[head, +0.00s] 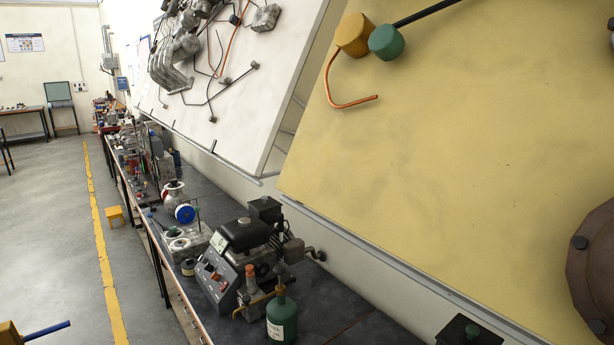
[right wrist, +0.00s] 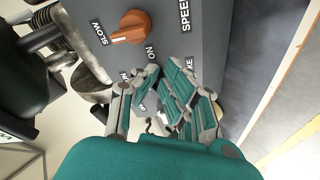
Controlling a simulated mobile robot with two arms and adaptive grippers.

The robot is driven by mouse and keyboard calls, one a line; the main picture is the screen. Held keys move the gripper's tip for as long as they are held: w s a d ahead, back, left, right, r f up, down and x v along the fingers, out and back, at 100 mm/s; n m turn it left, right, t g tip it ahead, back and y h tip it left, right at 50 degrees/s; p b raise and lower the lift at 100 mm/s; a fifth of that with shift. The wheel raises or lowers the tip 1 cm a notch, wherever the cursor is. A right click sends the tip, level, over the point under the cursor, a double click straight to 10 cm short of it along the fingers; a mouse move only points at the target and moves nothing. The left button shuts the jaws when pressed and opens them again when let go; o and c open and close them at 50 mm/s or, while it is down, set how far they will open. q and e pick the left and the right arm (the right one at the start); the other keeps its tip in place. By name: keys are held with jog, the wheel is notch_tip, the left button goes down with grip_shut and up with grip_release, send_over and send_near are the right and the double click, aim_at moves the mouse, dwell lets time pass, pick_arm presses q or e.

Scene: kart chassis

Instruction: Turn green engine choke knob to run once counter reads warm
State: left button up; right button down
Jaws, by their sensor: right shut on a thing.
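A small engine (head: 250,245) with a grey control panel (head: 217,280) stands on the long bench in the head view. In the right wrist view the panel (right wrist: 205,30) is close up, with an orange knob (right wrist: 131,27) near the "SLOW" and "SPEED" lettering. My right gripper (right wrist: 164,82), with teal and grey fingers, is at the panel beside lettering ending in "KE". It is shut on what appears to be the green choke knob, mostly hidden and hard to separate from the teal fingers. No counter reading is legible. My left gripper is not in view.
A green bottle (head: 282,318) stands close to the engine's front right. A blue-faced part (head: 185,213) and other machine parts crowd the bench behind. A large yellow board (head: 440,160) leans over the right side. The floor left of the bench is clear beyond a yellow stool (head: 115,213).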

jog(key=shift+w+d+r, duration=0.25)
jog(key=shift+d+r, duration=0.2)
jog(key=shift+r, duration=0.2)
jog(key=shift+s+d+p, duration=0.15)
jog(key=shift+s+p, duration=0.05)
jog(key=shift+p, duration=0.15)
jog(key=shift+s, duration=0.1)
jog(key=shift+s+a+r, duration=0.1)
jog(key=shift+a+r, duration=0.1)
jog(key=v, duration=0.1)
jog(key=p+v, duration=0.1)
jog(key=v, duration=0.1)
jog(key=p+v, duration=0.1)
jog(key=v, duration=0.1)
jog(key=shift+w+a+r, duration=0.1)
jog(key=shift+w+a, duration=0.15)
jog(key=shift+a, duration=0.05)
